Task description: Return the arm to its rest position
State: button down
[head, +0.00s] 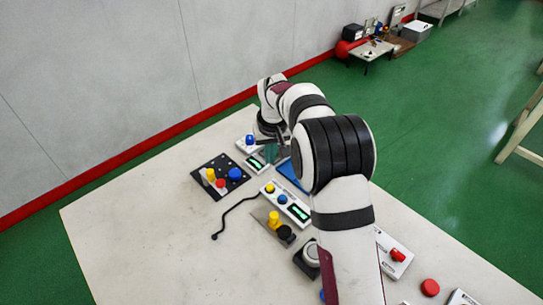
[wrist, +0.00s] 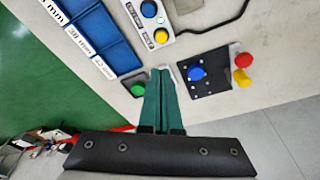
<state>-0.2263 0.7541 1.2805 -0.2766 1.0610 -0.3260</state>
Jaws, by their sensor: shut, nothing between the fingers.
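My gripper (head: 271,153) is over the far part of the white table (head: 150,215) in the head view, partly hidden by my arm. In the wrist view its two green fingers (wrist: 161,72) are closed together with nothing between them. The fingertips point toward the area between a white button box (wrist: 147,22) and a black plate (wrist: 212,80) with a blue knob. My arm stretches out over the table, bent at the elbow. I cannot tell how high the fingertips are above the table.
A blue tray (wrist: 97,38) lies beside the fingers. In the head view, a dotted plate (head: 206,187) bears coloured pieces, and a button panel (head: 290,206) and black cable (head: 227,216) lie nearer. A red-button box (head: 397,255) sits right. The table's left part is clear; a wall (head: 100,80) stands behind.

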jog(key=s+d+r+m, duration=0.2)
jog(key=s+d+r, duration=0.1)
jog(key=s+r, duration=0.3)
jog(key=s+d+r+m, duration=0.2)
jog(key=s+d+r, duration=0.1)
jog(key=s, duration=0.6)
jog(key=s+d+m+g, duration=0.1)
jog(key=s+m, duration=0.1)
jog(key=s, duration=1)
jog(key=s+d+f+m+g+y, duration=0.1)
jog(key=s+m, duration=0.1)
jog(key=s, duration=1)
jog(key=shift+s+d+m, duration=0.2)
jog(key=shift+d+m, duration=0.1)
jog(key=shift+d, duration=0.1)
